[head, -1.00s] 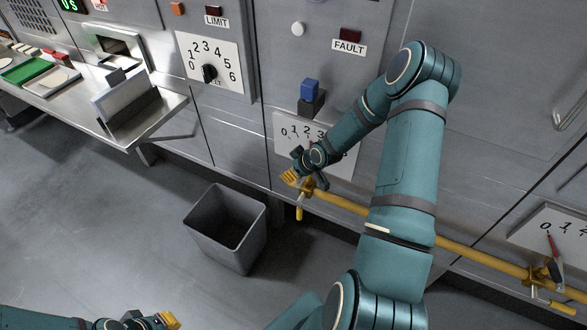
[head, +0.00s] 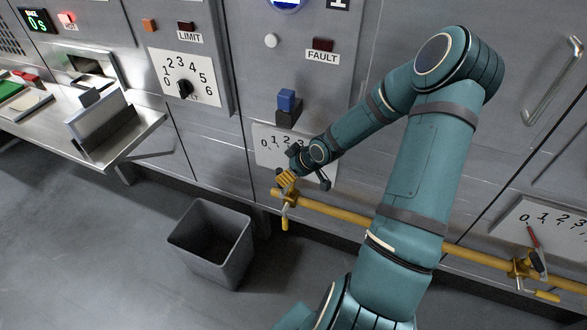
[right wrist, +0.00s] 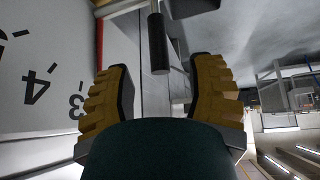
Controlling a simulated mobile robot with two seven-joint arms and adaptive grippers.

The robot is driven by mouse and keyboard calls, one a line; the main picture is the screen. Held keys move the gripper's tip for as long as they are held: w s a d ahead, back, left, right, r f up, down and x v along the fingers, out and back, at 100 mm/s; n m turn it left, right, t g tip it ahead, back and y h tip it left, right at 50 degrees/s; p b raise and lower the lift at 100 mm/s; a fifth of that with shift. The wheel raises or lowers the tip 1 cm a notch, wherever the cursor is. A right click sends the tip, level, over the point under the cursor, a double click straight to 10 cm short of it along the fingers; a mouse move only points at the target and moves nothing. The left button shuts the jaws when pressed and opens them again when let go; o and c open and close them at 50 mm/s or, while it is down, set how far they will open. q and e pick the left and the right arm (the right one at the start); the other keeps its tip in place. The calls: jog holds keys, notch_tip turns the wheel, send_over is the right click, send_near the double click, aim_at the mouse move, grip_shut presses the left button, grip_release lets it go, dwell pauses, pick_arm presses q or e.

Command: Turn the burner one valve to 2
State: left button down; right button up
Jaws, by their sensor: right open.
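A white dial plate (head: 263,147) with numbers from 0 stands behind a valve (head: 288,196) on the yellow pipe, low on the grey panel; I take it as burner one, though no label shows. My right gripper (head: 304,180) is in front of this plate and hides part of it and the valve's lever. In the right wrist view the gripper (right wrist: 158,92) is open, with a dark cylindrical grip (right wrist: 158,42) seen between its yellow-padded fingers; contact cannot be told. The plate (right wrist: 40,75) with 3, 4 and a red line is at left there. My left gripper is out of view.
A second valve with a red and dark lever (head: 533,238) and its dial plate (head: 560,220) are at right. The yellow pipe (head: 345,213) runs along the panel. A grey bin (head: 195,258) stands on the floor. A metal shelf (head: 140,130) juts out at left.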

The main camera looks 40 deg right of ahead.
jog(key=shift+v, duration=1.25)
jog(key=shift+c, duration=0.3)
